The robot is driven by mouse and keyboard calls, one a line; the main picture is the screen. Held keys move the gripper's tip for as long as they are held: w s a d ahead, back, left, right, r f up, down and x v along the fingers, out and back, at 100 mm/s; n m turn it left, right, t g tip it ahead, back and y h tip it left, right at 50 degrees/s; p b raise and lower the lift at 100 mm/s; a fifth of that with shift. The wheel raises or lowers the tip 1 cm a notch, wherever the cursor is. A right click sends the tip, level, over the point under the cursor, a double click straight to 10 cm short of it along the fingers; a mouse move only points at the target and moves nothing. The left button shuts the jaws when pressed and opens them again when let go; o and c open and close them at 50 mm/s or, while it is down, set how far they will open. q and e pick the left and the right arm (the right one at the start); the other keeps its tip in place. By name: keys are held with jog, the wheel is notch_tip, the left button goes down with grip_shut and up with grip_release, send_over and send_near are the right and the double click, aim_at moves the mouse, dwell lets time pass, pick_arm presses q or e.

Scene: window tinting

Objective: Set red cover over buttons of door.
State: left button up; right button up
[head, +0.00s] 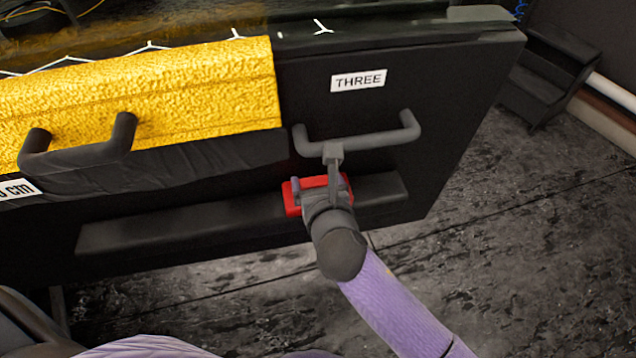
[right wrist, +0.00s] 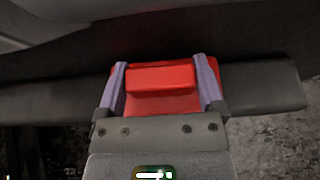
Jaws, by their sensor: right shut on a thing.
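The red cover (head: 292,199) is at the dark grey armrest ledge (head: 200,223) of the black door (head: 440,130), near the ledge's right end in the head view. My right gripper (head: 321,183) is shut on it. In the right wrist view the red cover (right wrist: 162,79) sits between the two purple fingers of the right gripper (right wrist: 161,85), with the ledge (right wrist: 270,90) behind it. I cannot tell whether the cover rests on the ledge or is held just above it. No buttons show. My left gripper is not in view.
A grey handle (head: 370,136) sticks out just above my right gripper, under a "THREE" label (head: 358,80). A yellow textured panel (head: 200,85) with a second handle (head: 85,153) is at the left. Black steps (head: 545,75) stand on the floor at the right.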

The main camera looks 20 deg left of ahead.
jog(key=o, duration=1)
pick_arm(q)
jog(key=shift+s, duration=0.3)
pick_arm(e)
jog(key=shift+o, duration=0.6)
jog(key=shift+s+d+r, duration=0.1)
jog(key=shift+r, duration=0.1)
pick_arm(q)
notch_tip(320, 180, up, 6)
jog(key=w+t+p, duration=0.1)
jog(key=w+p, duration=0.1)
jog(key=p, duration=0.4)
pick_arm(e)
jog(key=v, duration=1.1)
jog(key=shift+s+d, duration=0.2)
jog(key=shift+s, duration=0.1)
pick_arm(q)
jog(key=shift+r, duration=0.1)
